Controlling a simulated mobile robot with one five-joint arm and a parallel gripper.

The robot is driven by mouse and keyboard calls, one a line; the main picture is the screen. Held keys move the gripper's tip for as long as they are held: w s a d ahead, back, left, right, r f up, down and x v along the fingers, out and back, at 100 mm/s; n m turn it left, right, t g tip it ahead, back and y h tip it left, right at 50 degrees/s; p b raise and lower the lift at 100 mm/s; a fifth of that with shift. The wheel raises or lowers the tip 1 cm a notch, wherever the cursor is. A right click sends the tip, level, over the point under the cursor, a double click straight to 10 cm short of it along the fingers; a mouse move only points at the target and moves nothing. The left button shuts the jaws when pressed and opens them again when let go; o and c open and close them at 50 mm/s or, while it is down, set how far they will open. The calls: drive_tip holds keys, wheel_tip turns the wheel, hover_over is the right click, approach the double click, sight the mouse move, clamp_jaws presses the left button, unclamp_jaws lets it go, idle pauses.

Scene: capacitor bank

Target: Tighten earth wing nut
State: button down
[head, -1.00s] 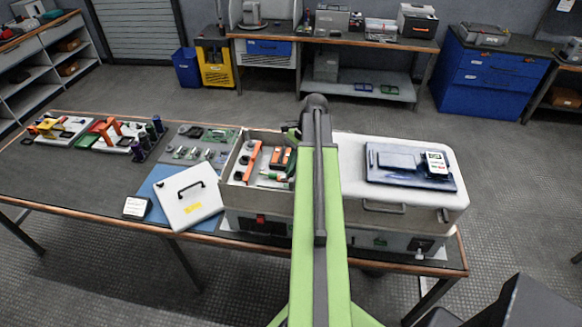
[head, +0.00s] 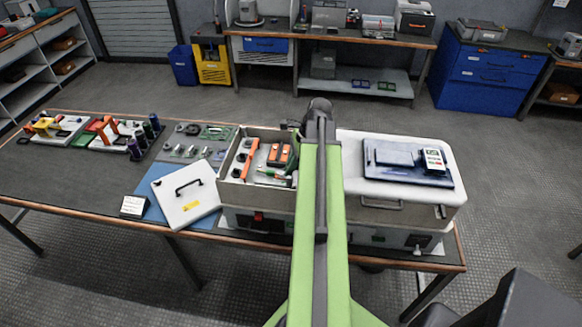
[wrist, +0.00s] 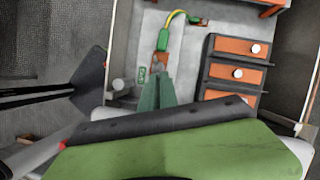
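The open compartment of the capacitor bank (head: 227,189) is left of my arm in the head view. In the wrist view a yellow-green earth lead (wrist: 176,17) curves down to a green sleeve (wrist: 162,40). My gripper (wrist: 157,70) shows there as dark green, tapering fingers, close together, with grey tips just below that sleeve. The earth wing nut cannot be made out clearly; the fingertips may cover it. I cannot tell whether they touch or hold it.
Orange-fronted blocks with white knobs (wrist: 236,73) stand right of my gripper. Compartment walls (wrist: 122,45) rise around it. In the head view, a white cover with a black handle (head: 186,200) lies left, and a closed white housing (head: 400,145) with a dark tray (head: 385,176) stands right.

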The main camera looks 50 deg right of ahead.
drive_tip(key=shift+w+a, duration=0.1)
drive_tip(key=shift+w, duration=0.05)
drive_tip(key=c, duration=1.6)
unclamp_jaws()
drive_tip(key=p+v, duration=1.6)
drive_tip(key=v, duration=0.1)
drive_tip(key=shift+s+r, duration=0.2)
